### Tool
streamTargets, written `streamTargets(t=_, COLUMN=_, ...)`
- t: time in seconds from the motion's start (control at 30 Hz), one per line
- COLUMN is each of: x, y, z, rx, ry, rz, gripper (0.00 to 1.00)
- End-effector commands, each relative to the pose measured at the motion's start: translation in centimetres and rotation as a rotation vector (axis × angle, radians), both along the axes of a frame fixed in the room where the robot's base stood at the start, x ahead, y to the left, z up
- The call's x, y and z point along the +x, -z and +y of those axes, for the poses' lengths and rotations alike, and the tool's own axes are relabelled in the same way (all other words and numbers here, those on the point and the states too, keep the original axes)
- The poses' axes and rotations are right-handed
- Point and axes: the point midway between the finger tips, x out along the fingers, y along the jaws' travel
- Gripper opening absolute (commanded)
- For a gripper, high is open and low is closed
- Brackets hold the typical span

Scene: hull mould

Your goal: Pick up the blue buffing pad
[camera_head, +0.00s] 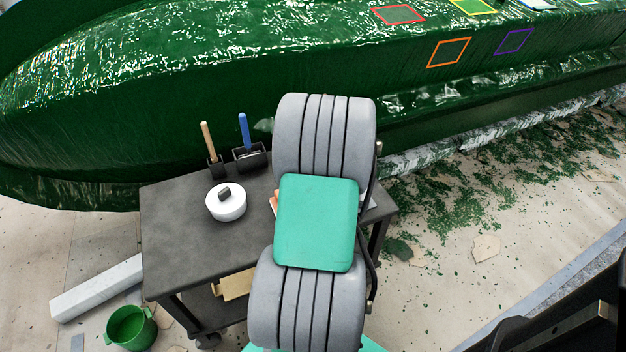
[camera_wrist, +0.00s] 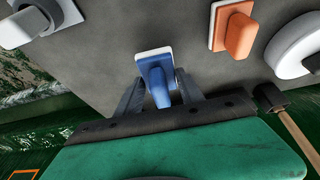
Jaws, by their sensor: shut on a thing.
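The blue buffing pad (camera_wrist: 154,72) has a blue grip on a pale base and shows in the middle of the wrist view, over the dark cart top. My gripper (camera_wrist: 158,88) has its two grey fingers closed on either side of the blue grip. I cannot tell whether the pad's base still touches the cart top. In the head view my own arm hides the pad and the fingers.
The cart (camera_head: 170,245) also bears an orange pad (camera_wrist: 238,32), a grey-white pad (camera_wrist: 35,22), a white round tub (camera_head: 226,206) and two black holders with a wooden handle (camera_head: 207,138) and a blue handle (camera_head: 244,130). The green hull (camera_head: 190,110) stands close behind.

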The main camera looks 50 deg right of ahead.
Motion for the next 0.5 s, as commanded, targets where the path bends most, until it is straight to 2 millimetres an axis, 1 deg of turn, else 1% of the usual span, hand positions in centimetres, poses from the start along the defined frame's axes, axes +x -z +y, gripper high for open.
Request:
streamTargets(t=0.03, x=-0.6, y=-1.3, z=0.7, rx=-0.001, ry=0.000, rz=0.000, gripper=0.03)
streamTargets(t=0.1, x=-1.3, y=-2.8, z=1.7, rx=-0.002, ry=0.000, rz=-0.001, gripper=0.03)
streamTargets(t=0.27, x=-3.0, y=-6.0, z=4.1, rx=-0.001, ry=0.001, rz=-0.001, gripper=0.03)
streamTargets(t=0.3, x=-3.6, y=-6.3, z=4.9, rx=0.000, ry=0.001, rz=0.000, gripper=0.03)
streamTargets(t=0.5, x=-6.2, y=-8.1, z=8.5, rx=0.000, ry=0.002, rz=0.000, gripper=0.03)
